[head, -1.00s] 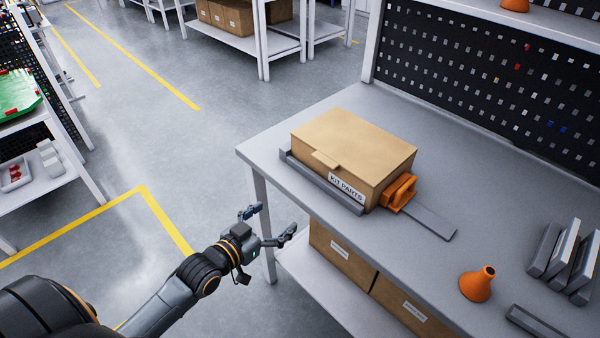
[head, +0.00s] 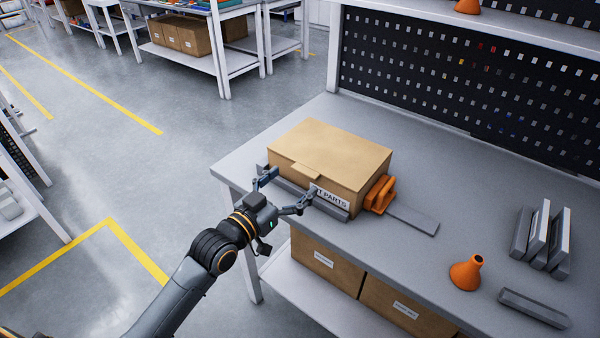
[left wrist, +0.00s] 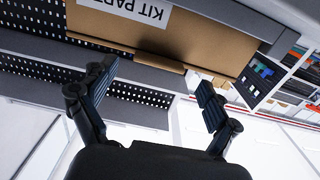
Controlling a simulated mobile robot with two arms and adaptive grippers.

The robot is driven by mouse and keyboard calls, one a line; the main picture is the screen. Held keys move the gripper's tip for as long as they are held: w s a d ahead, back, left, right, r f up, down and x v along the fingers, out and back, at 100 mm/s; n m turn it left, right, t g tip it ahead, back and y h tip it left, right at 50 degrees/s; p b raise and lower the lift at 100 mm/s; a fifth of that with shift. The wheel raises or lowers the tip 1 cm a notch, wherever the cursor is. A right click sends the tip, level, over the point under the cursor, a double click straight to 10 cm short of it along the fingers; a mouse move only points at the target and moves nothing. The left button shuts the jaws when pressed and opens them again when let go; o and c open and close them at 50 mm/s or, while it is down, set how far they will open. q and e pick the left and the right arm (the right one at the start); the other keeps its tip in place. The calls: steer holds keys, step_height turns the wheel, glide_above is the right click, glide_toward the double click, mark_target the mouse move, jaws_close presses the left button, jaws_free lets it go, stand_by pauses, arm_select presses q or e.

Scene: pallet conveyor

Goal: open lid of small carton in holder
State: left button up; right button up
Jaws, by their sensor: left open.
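The small carton (head: 330,155) is a closed brown box labelled KIT PARTS, with its lid down and a front tab (head: 304,171). It sits in a grey holder (head: 345,211) with an orange clamp (head: 380,195) at its right side. My left gripper (head: 287,190) is open and empty in front of the carton's front face, near the tab and partly covering the label. In the left wrist view the carton (left wrist: 200,40) lies beyond the two spread fingers of the gripper (left wrist: 155,97), and the tab (left wrist: 160,62) shows between them. My right gripper is out of view.
The carton's grey bench (head: 430,180) also bears an orange cone (head: 466,273), several grey upright plates (head: 543,238) and a grey bar (head: 534,308). A black perforated panel (head: 450,70) stands behind. Larger boxes (head: 325,262) fill the shelf below. The floor at left is open.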

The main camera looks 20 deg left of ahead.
mark_target(302, 173)
arm_select(q)
steer(key=shift+x, duration=1.2)
steer(key=shift+w+d, duration=0.1)
steer(key=shift+w, duration=0.25)
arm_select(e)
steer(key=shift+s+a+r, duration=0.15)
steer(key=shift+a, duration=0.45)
